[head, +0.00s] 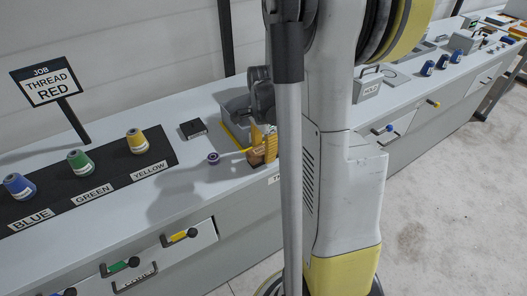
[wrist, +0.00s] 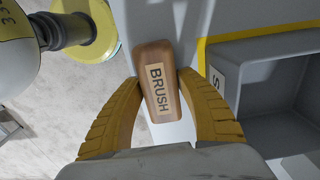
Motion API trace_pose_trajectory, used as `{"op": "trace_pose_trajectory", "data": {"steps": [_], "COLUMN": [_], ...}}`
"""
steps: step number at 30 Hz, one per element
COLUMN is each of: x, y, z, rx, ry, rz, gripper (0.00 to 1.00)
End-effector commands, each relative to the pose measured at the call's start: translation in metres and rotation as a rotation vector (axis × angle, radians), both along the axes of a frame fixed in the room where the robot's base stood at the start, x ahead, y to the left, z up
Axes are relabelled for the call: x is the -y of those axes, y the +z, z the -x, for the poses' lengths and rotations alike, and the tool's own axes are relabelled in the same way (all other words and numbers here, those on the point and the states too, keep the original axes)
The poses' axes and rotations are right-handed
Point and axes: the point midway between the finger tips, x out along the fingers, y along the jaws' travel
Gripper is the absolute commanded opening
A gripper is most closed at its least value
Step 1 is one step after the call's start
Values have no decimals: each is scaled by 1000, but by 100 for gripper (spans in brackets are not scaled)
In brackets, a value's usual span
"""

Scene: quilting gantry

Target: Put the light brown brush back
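The light brown brush (wrist: 158,78) is a wooden block with a pale label reading BRUSH. In the wrist view it stands between the two yellow fingers of my gripper (wrist: 160,84), which touch it on both sides. My gripper is shut on it. In the head view the brush (head: 257,156) shows small at my gripper (head: 264,145), over the counter near its front edge. A grey bin with a yellow edge (wrist: 255,42) lies right of the brush in the wrist view. Its label is mostly cut off, and the part seen inside looks empty.
Blue (head: 19,186), green (head: 80,163) and yellow (head: 137,141) thread spools stand on a labelled black mat at left. A purple spool (head: 213,158) and a small black box (head: 193,129) stand near my gripper. A sign (head: 47,84) reads THREAD RED. Drawers line the counter front.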

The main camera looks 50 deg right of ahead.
Motion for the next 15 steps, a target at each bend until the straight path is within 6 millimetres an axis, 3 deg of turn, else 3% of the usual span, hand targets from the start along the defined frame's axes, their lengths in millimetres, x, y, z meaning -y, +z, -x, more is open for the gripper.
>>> {"op": "trace_pose_trajectory", "data": {"steps": [11,15], "x": [0,0], "y": [3,20], "z": [0,0], "rx": [0,0], "ry": [0,0], "rz": [0,0], "gripper": [59,59]}}
